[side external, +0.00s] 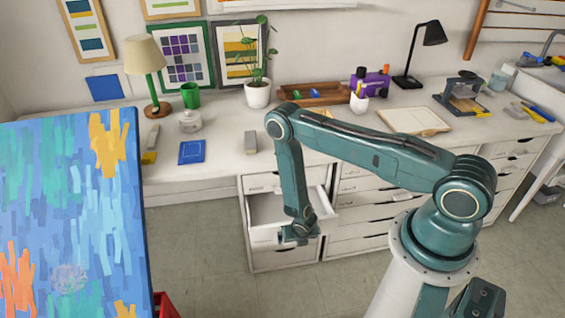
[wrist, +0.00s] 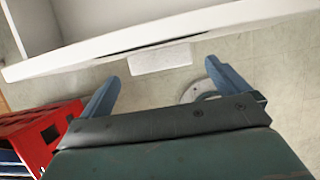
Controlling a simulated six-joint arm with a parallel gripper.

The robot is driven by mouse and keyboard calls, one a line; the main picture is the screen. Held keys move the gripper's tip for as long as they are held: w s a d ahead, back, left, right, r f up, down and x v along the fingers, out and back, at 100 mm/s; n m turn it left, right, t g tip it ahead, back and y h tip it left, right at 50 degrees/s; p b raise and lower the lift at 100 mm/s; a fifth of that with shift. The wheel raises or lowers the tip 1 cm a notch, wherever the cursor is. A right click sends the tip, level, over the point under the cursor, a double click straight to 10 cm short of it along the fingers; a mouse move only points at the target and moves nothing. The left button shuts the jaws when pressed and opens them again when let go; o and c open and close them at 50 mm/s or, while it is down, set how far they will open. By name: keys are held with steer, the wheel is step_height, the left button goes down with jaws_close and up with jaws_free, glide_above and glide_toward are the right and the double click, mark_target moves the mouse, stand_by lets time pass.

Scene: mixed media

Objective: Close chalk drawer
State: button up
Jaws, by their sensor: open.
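The open white drawer (side external: 266,208) sticks out from the left drawer unit (side external: 284,257) under the desk. The part of its inside that shows looks empty. My gripper (side external: 297,237) is low at the front of this drawer and hides part of it. In the wrist view, the drawer's front panel (wrist: 95,52) runs across the top, with a pale label or plate (wrist: 160,58) on it. My gripper (wrist: 162,71) is open and empty, with its two blue fingers spread toward that panel. I cannot tell whether they touch it.
A large painted canvas (side external: 75,200) stands at the left. A red crate (side external: 164,305) is on the floor beside it, and it also shows in the wrist view (wrist: 40,133). More drawers (side external: 362,212) stand to the right. The floor before the drawer is clear.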

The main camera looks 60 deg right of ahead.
mark_target(289, 218)
steer(key=shift+x, duration=1.2)
steer(key=shift+c, duration=0.2)
steer(key=c, duration=1.3)
steer(key=shift+o, duration=0.2)
steer(key=w+d, duration=0.9)
steer(key=shift+a, duration=0.1)
steer(key=o, duration=1.3)
